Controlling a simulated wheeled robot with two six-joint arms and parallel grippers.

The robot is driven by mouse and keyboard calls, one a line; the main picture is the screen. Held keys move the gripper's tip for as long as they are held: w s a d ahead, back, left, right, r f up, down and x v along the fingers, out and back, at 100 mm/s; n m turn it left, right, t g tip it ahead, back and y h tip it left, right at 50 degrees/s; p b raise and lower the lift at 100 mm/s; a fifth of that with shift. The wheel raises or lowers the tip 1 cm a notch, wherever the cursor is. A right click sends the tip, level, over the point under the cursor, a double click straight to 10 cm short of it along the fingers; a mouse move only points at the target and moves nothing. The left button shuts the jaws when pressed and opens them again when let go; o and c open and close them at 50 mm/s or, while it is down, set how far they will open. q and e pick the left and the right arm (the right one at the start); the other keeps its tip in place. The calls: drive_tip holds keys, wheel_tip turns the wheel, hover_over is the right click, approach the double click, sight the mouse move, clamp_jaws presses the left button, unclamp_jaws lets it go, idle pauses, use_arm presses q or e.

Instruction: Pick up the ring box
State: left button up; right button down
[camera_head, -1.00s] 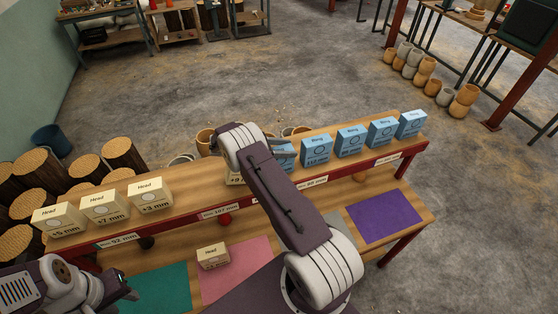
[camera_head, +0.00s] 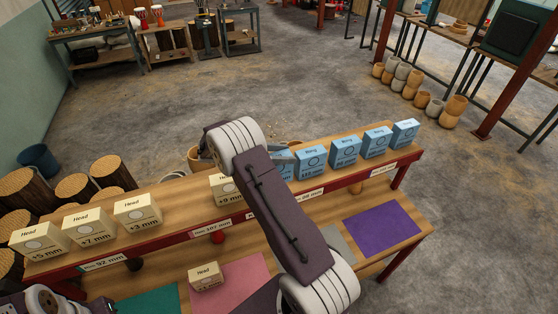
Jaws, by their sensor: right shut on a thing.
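Several blue ring boxes stand in a row on the right part of the upper shelf (camera_head: 180,205). The leftmost ring box (camera_head: 286,170) is partly hidden behind my right arm. My right gripper (camera_head: 284,156) is at this box, shut on it; the fingers are small and partly hidden by my wrist. I cannot tell whether the box is clear of the shelf. The other ring boxes, such as the neighbouring one (camera_head: 311,161), stand upright and apart from the gripper. My left arm shows only at the bottom left corner, and its fingers cannot be made out.
Cream head boxes (camera_head: 138,211) stand on the shelf's left part, one (camera_head: 224,188) close to my right arm. A purple mat (camera_head: 383,228) and green mat (camera_head: 150,302) lie there too.

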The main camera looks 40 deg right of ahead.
drive_tip(key=s+r+b, duration=0.2)
drive_tip(key=s+r, duration=0.3)
drive_tip(key=s, duration=0.3)
drive_tip(key=shift+s+a+b, duration=0.3)
drive_tip(key=shift+a, duration=0.15)
drive_tip(key=shift+w, duration=0.1)
